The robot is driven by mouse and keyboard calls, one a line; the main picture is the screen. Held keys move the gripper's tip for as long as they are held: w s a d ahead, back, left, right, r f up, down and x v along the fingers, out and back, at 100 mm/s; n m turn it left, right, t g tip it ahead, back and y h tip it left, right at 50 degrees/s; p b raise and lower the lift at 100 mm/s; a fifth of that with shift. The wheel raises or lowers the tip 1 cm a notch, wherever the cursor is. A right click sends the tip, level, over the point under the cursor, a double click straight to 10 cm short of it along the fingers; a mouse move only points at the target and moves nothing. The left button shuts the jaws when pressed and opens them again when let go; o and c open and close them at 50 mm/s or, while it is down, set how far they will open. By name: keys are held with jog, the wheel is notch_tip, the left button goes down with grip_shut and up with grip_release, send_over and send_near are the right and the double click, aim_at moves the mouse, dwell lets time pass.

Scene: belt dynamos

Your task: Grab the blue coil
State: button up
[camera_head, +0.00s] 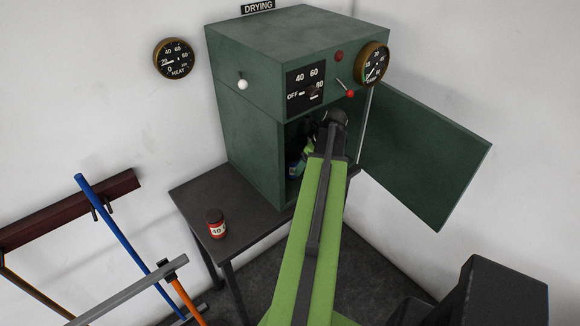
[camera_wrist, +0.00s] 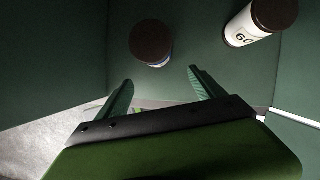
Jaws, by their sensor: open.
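The blue coil (camera_head: 293,169) shows as a small blue patch inside the open green cabinet, partly hidden by my gripper and the cabinet's edge. In the wrist view a dark round cap with a sliver of blue below it, seemingly the blue coil (camera_wrist: 152,44), lies just beyond my fingertips. My gripper (camera_wrist: 159,80) is open and empty, with its two fingers spread on either side of the line toward that cap. They appear apart from it. In the head view my arm reaches into the cabinet, and my fingers are mostly hidden there.
A red coil marked 48 (camera_head: 216,225) stands on the dark table (camera_head: 190,195) outside.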

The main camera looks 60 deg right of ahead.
aim_at(296, 157)
jog(key=w, duration=0.4)
jog(key=shift+w+d, duration=0.2)
jog(key=shift+w, duration=0.2)
jog(key=shift+w+f+b, duration=0.65)
jog(key=shift+f+b, duration=0.05)
jog(key=shift+f, duration=0.05)
jog(key=shift+r, duration=0.2)
grip_shut()
